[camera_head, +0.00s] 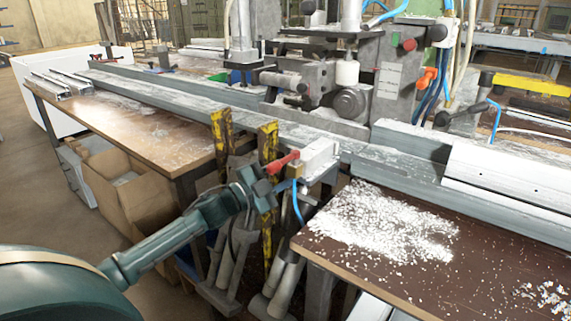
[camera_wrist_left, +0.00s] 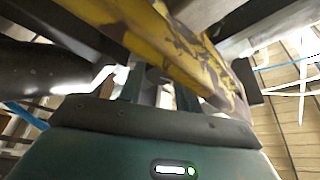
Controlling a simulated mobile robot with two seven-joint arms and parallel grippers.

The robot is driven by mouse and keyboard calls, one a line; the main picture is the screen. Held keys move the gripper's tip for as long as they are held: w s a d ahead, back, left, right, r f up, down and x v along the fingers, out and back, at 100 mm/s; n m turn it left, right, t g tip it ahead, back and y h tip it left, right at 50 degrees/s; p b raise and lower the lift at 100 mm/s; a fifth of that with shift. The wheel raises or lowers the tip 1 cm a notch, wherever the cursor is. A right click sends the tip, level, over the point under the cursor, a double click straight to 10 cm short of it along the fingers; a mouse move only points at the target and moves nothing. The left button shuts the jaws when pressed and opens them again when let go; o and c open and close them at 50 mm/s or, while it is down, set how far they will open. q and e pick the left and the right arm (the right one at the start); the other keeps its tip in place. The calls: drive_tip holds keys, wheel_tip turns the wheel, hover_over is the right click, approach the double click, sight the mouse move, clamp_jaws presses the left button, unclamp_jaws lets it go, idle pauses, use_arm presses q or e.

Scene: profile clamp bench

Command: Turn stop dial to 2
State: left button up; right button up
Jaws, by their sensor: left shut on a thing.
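My left gripper (camera_head: 262,187) reaches in from the left, in front of the bench rail, below and left of a red lever (camera_head: 283,162) on a pale clamp block (camera_head: 317,158). It is shut on a small part that its own fingers mostly hide. I cannot make out a dial face or any numbers, so I cannot tell the stop dial's setting. In the left wrist view the fingers (camera_wrist_left: 160,84) point away under a worn yellow bar (camera_wrist_left: 150,35) that crosses close to the camera. My right gripper is in neither view.
Worn yellow uprights (camera_head: 268,150) stand close to my left gripper. A blue hose (camera_head: 299,205) hangs beside it. A brown table (camera_head: 330,238) with white chips lies to the right, a wooden bench (camera_head: 150,130) to the left. A machine head (camera_head: 350,103) stands behind the rail.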

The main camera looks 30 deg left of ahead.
use_arm(q)
drive_tip(key=m+p, duration=0.1)
drive_tip(key=m, duration=0.1)
drive_tip(key=m+g+p, duration=0.1)
drive_tip(key=m+p, duration=0.1)
drive_tip(key=m+g+p, duration=0.1)
drive_tip(key=m+p, duration=0.1)
drive_tip(key=shift+r+m, duration=0.3)
drive_tip(key=shift+r, duration=0.05)
drive_tip(key=shift+m+g+p, duration=0.3)
drive_tip(key=shift+g, duration=0.1)
drive_tip(key=shift+m+p, duration=0.3)
drive_tip(key=shift+p, duration=0.05)
drive_tip(key=shift+m, duration=0.3)
drive_tip(key=shift+m+g+y+p, duration=0.3)
drive_tip(key=shift+m+y+p, duration=0.1)
drive_tip(key=shift+p, duration=0.2)
drive_tip(key=shift+f, duration=0.1)
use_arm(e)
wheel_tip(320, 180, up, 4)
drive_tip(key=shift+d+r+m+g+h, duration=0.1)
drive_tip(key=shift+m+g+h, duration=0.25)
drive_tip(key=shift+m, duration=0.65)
